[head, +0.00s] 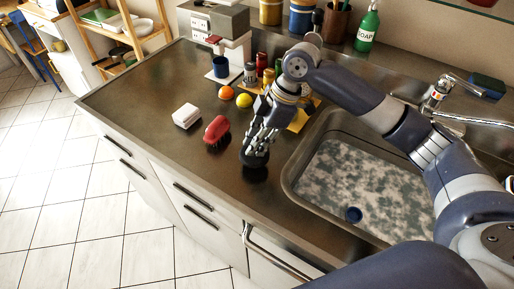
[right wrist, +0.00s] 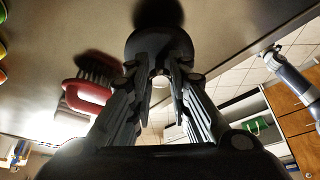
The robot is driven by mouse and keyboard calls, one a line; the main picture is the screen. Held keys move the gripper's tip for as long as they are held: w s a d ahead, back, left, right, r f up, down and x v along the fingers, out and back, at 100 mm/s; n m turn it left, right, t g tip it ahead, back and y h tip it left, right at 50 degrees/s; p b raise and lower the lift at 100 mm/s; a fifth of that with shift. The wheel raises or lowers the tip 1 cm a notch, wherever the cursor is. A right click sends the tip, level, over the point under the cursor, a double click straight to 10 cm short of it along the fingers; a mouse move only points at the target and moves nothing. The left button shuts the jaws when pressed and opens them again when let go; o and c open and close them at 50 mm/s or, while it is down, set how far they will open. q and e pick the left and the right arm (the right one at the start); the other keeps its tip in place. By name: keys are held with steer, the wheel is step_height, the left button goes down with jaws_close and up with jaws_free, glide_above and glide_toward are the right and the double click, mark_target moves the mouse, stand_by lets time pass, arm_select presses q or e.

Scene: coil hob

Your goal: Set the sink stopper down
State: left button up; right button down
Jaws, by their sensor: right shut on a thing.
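The sink stopper (head: 255,160) is a dark, round piece at the tips of my right gripper (head: 258,140). In the right wrist view the stopper (right wrist: 160,42) sits between the fingertips of the right gripper (right wrist: 159,78), which is shut on it. It is over the counter (head: 160,80), left of the sink (head: 290,180). A dark shadow shows just below it, so it looks slightly above the surface. My left gripper is not in view.
A red brush (head: 216,134) and a white block (head: 186,115) lie left of the gripper. An orange (head: 226,93) and a lemon (head: 244,100) lie behind. The counter in front of the brush is clear.

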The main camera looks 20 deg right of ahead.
step_height(320, 180, down, 3)
steer(key=shift+s+f+p, duration=0.1)
steer(key=shift+p, duration=0.35)
steer(key=shift+f, duration=0.15)
steer(key=c, duration=1.5)
jaws_free()
steer(key=b+v, duration=0.1)
steer(key=v, duration=1.1)
steer(key=shift+b, duration=0.3)
